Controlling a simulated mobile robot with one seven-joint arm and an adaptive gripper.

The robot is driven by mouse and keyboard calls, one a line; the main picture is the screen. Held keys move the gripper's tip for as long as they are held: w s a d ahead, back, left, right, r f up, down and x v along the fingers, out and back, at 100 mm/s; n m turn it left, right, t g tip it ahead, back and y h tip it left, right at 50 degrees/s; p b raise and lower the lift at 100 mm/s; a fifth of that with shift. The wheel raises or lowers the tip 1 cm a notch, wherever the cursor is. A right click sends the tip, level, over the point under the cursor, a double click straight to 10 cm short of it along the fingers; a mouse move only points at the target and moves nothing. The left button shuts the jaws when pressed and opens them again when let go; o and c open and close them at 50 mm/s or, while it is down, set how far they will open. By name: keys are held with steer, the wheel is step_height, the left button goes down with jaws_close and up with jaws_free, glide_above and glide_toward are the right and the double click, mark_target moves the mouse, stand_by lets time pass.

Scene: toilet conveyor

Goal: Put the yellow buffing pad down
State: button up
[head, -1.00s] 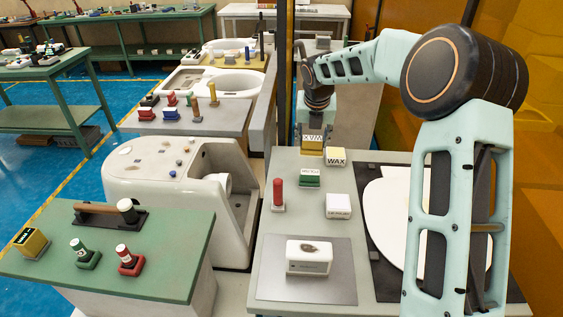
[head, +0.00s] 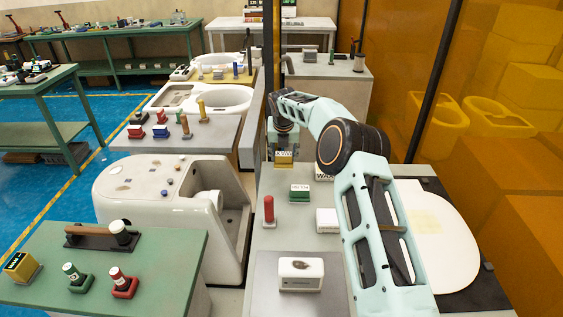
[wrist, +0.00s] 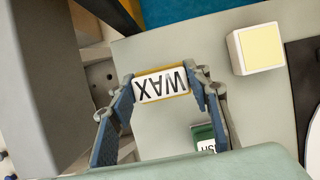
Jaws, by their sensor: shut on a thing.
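The yellow buffing pad (head: 284,158) has a white label reading WAX. It is at the far left corner of the grey worktable (head: 282,238). In the wrist view the yellow buffing pad (wrist: 161,84) sits between both blue-padded fingers, label facing the camera and upside down. My gripper (head: 284,151) is shut on it; in the wrist view my gripper (wrist: 161,88) grips it from both sides. The grey tabletop shows beneath and around it. I cannot tell whether its underside touches the table.
A white block with a yellow top (wrist: 259,47) and a green block (head: 300,192) stand nearby. A red cylinder (head: 269,209) and white boxes (head: 300,275) are closer. My arm partly covers a white oval plate (head: 445,240). A white toilet body (head: 165,205) stands left.

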mark_target(282, 162)
steer(key=shift+w+a+f, duration=0.25)
steer(key=shift+w+f, duration=0.15)
steer(key=shift+f, duration=0.2)
steer(key=shift+w+a+f, duration=0.2)
steer(key=shift+w+f, duration=0.2)
steer(key=shift+f, duration=1.7)
steer(key=o, duration=1)
steer(key=shift+o, duration=0.2)
steer(key=shift+r+p, duration=0.35)
steer(key=b+v, duration=0.1)
steer(key=v, duration=1)
steer(key=shift+s+r, duration=0.15)
steer(key=shift+r, duration=0.15)
